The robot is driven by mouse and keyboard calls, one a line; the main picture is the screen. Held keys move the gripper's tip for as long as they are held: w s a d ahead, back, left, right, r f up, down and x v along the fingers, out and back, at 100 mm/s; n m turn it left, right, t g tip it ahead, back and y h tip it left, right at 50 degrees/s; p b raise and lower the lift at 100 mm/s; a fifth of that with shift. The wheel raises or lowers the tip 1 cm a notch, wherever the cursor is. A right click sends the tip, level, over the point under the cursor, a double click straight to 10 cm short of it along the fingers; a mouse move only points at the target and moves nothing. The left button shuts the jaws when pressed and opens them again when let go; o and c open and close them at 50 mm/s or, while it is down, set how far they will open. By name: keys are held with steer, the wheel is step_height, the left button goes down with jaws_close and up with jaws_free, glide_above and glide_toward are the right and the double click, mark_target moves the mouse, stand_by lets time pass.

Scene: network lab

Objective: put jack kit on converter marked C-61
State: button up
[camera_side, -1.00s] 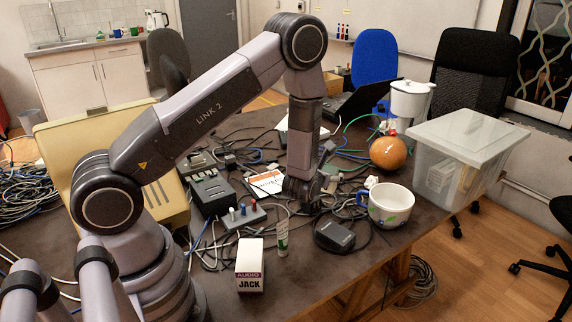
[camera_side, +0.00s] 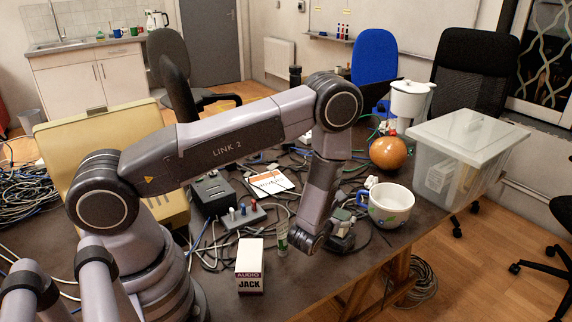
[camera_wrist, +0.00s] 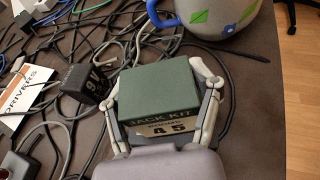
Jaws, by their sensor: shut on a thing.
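In the wrist view a green box, the jack kit (camera_wrist: 160,92), carries a label reading JACK KIT and 45. My gripper (camera_wrist: 165,88) is shut on it, one finger along each side. In the side view my gripper (camera_side: 335,226) is low over the table's front right part, where a dark block stood in the earlier frame. That dark block is now largely hidden behind my arm, and I cannot tell the kit from it there. No C-61 marking is readable. A black adapter marked 9V (camera_wrist: 88,82) lies left of the kit.
A white mug with a blue handle (camera_side: 390,207) stands close to the right of my gripper. A white AUDIO JACK box (camera_side: 250,268) and an upright tube (camera_side: 282,238) stand left of it. Loose cables (camera_wrist: 60,125) cover much of the table. The front edge is near.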

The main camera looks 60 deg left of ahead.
steer(key=shift+f, duration=0.1)
steer(key=o, duration=1.3)
